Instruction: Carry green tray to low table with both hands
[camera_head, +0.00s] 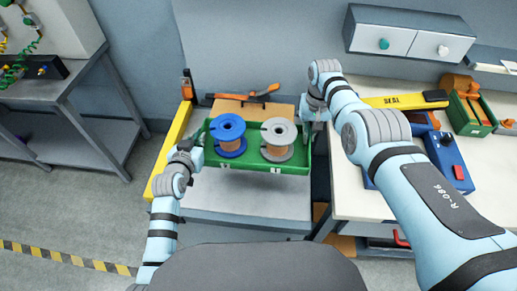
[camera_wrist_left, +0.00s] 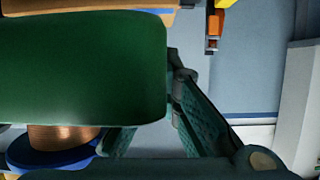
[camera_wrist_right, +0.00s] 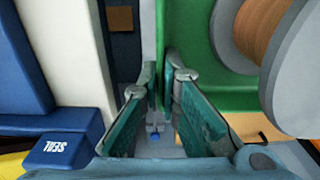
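The green tray (camera_head: 235,162) is in the middle of the head view and looks level. It carries a blue spool (camera_head: 228,135) and a grey spool (camera_head: 277,139), both upright with copper windings. My left gripper (camera_head: 196,153) is at the tray's left end, with its fingers on either side of the wall; the tray (camera_wrist_left: 80,70) hides one fingertip in the left wrist view. My right gripper (camera_wrist_right: 162,75) is closed on the tray's right wall. The low table (camera_head: 250,210) shows under the tray's front edge; I cannot tell whether the tray touches anything below.
A white workbench (camera_head: 350,195) stands to the right, with a blue box (camera_head: 447,160) and a yellow SEAL tool (camera_head: 405,100). A yellow panel (camera_head: 170,155) rises left of the tray. A cardboard box (camera_head: 225,108) and an orange tool (camera_head: 245,94) lie behind it. Floor is clear at left.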

